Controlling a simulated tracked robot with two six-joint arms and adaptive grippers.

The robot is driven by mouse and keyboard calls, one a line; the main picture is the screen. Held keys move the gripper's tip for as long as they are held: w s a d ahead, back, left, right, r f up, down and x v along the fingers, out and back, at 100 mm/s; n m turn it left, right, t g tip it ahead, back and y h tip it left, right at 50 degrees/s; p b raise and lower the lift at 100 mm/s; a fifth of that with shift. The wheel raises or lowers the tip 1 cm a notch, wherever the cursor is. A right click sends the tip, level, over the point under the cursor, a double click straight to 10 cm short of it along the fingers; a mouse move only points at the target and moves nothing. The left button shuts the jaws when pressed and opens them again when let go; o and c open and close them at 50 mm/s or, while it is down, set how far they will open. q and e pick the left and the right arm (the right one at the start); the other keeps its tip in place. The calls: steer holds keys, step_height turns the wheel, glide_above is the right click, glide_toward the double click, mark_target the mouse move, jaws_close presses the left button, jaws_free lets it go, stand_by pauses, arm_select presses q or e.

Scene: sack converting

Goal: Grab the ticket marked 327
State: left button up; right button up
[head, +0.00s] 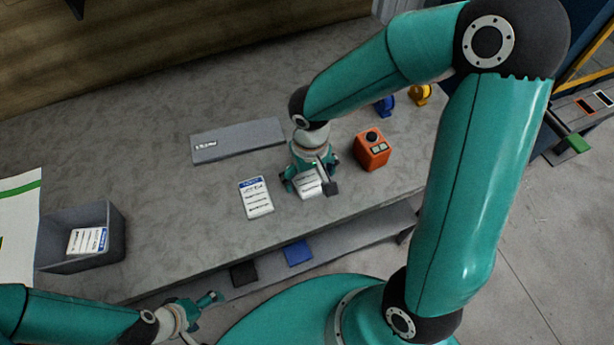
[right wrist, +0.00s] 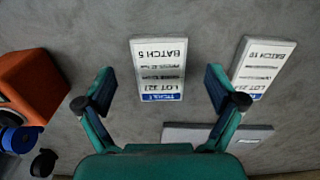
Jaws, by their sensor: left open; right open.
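The ticket marked LOT 327, BATCH 5 (right wrist: 158,68) is white with a blue band and lies flat on the grey table. In the head view this ticket (head: 308,189) is partly covered by my right gripper (head: 311,178). In the right wrist view my right gripper (right wrist: 160,90) is open, with one finger on each side of the ticket; I cannot tell how far above it they are. A second ticket (head: 256,198) lies to the left; in the right wrist view this BATCH 19 ticket (right wrist: 262,68) is at the right. My left gripper (head: 198,314) is open and empty in front of the table.
A grey bin (head: 115,225) at the left holds another ticket (head: 87,241). A flat grey plate (head: 238,141) lies behind the tickets.

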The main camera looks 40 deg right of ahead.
mark_target(306, 180)
steer(key=shift+f, duration=1.4)
steer(key=c, duration=1.2)
steer(key=shift+r, duration=0.15)
steer(key=shift+c, duration=0.2)
